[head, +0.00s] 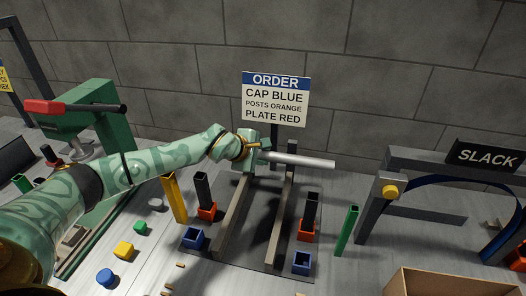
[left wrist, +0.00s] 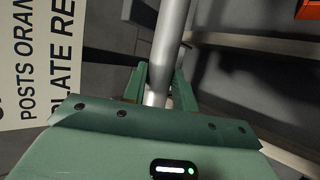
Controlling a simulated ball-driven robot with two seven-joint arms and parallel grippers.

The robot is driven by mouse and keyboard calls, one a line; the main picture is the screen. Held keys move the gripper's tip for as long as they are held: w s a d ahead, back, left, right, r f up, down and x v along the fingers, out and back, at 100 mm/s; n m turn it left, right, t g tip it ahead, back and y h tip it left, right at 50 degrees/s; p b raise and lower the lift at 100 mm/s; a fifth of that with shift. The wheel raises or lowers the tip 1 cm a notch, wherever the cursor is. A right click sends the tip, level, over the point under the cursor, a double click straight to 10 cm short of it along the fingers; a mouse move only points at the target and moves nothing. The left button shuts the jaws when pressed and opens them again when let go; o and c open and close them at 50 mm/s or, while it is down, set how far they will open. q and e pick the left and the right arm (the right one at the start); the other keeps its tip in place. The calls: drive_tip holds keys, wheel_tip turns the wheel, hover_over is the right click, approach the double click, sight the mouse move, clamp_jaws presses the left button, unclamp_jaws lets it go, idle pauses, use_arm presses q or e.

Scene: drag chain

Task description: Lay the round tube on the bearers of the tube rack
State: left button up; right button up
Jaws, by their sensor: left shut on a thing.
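The round tube (head: 302,161) is a light grey metal tube, held roughly level above the back part of the tube rack. My left gripper (head: 262,155) is shut on it near its left end. The tube also shows in the left wrist view (left wrist: 167,45), running away between the two green fingers of the gripper (left wrist: 158,88). The rack's two long bearers, the left bearer (head: 233,214) and the right bearer (head: 281,222), run from front to back below the tube. The gap between tube and bearers is hard to judge. My right gripper is not in view.
An order sign (head: 275,98) stands behind the rack. Dark posts in orange holders and blue sockets (head: 194,238) flank the bearers. A yellow post (head: 174,199) and a green post (head: 347,231) stand outside them. A cardboard box (head: 455,283) is at front right, near the slack frame (head: 440,160).

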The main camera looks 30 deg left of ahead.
use_arm(q)
wheel_tip(320, 180, down, 7)
drive_tip(key=b, duration=0.3)
drive_tip(key=shift+f, duration=0.1)
drive_tip(key=o, duration=1.1)
drive_tip(key=shift+o, duration=0.2)
